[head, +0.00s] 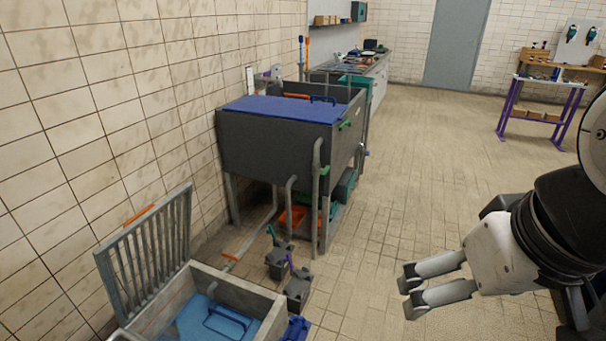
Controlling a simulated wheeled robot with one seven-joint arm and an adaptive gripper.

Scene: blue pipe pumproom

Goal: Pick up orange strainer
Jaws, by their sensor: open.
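An orange basket-like thing (292,217) lies low under the dark grey tank, partly hidden by grey pipes. I cannot tell for sure whether it is the strainer. An orange bar (296,96) also shows at the back of the tank's open top. My gripper (408,288) is at the right of the view, its two grey fingers apart and pointing left, with nothing between them. It is well to the right of the tank and touches nothing.
The grey tank (262,148) with a blue cover stands against the tiled wall. A sump (238,285) with a raised grate (150,245) is at the lower left, beside dark grey boxes (298,287). The tiled floor (430,165) in the middle is clear.

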